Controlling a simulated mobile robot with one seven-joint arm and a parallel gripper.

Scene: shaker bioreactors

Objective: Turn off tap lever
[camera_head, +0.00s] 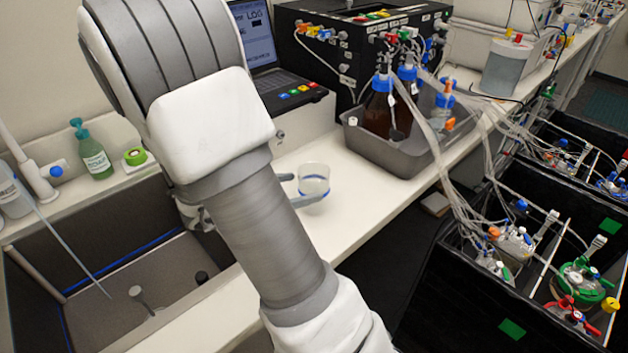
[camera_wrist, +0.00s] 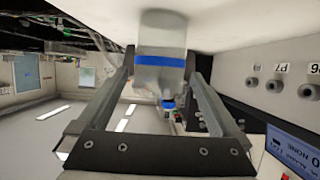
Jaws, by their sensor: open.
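A white tap (camera_head: 32,172) stands at the sink's left back edge in the head view, with a small blue round part (camera_head: 56,171) beside its neck. I cannot tell for sure whether that part is the lever. My gripper (camera_head: 305,188) is far to the right of the tap, low over the bench. Contact is unclear. My arm hides part of the sink area.
The sink (camera_head: 150,270) lies at lower left, with a green soap bottle (camera_head: 95,158) behind it. A grey tray (camera_head: 385,152) of brown bottles stands right of the beaker. Tubing runs to black boxes (camera_head: 470,300) at right. The bench (camera_head: 345,215) around the beaker is mostly clear.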

